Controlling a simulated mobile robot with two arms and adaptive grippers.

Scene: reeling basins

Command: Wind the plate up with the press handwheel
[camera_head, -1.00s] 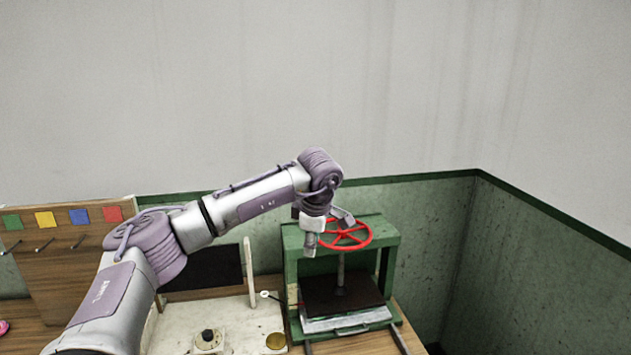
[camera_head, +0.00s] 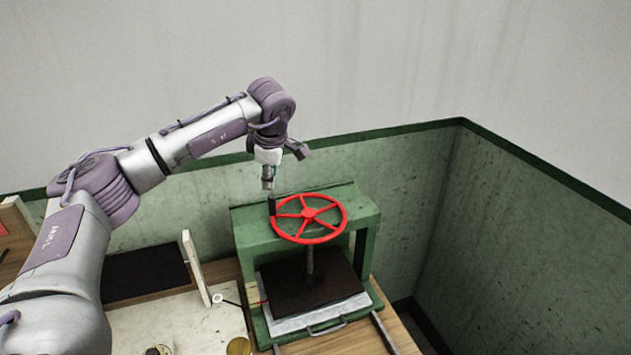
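The press (camera_head: 250,224) is a green frame on the wooden bench. Its red handwheel (camera_head: 309,212) lies flat on top, with a black upright grip (camera_head: 272,205) on the left rim. A spindle (camera_head: 310,262) runs down to a dark plate (camera_head: 290,290), which sits low, over a pale slab (camera_head: 322,315). I cannot tell whether plate and slab touch. My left gripper (camera_head: 268,184) points down just above the black grip, at the wheel's left edge. Its fingers are small and partly merged; I cannot tell whether they are open or touch the grip. My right gripper is out of view.
A pale board with a dark panel (camera_head: 145,272) and a white upright (camera_head: 196,268) stands left of the press. A brass disc (camera_head: 239,346) lies at the front. Green-trimmed walls close in behind and to the right.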

